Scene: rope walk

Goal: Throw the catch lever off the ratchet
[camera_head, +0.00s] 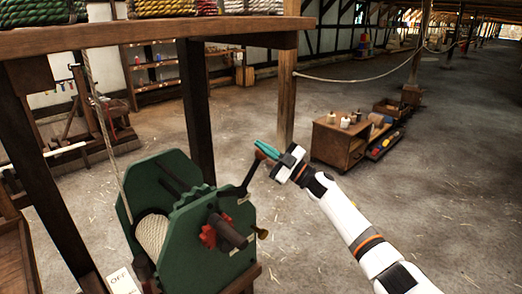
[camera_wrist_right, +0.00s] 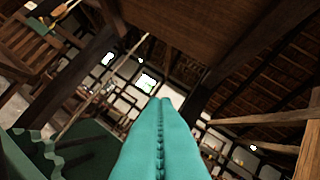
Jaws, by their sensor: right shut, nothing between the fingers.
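A green winch (camera_head: 185,250) with a rope drum (camera_head: 152,235) stands at the lower left of the head view. A toothed ratchet shows along its upper edge, and a red part (camera_head: 208,236) sits on its near side. My left gripper is not in view.
A wooden bench top (camera_head: 150,40) with rope coils stands above and behind the winch, on dark posts. A white label (camera_head: 122,281) lies at the winch's lower left. A low wooden cart (camera_head: 338,143) with bottles stands farther right.

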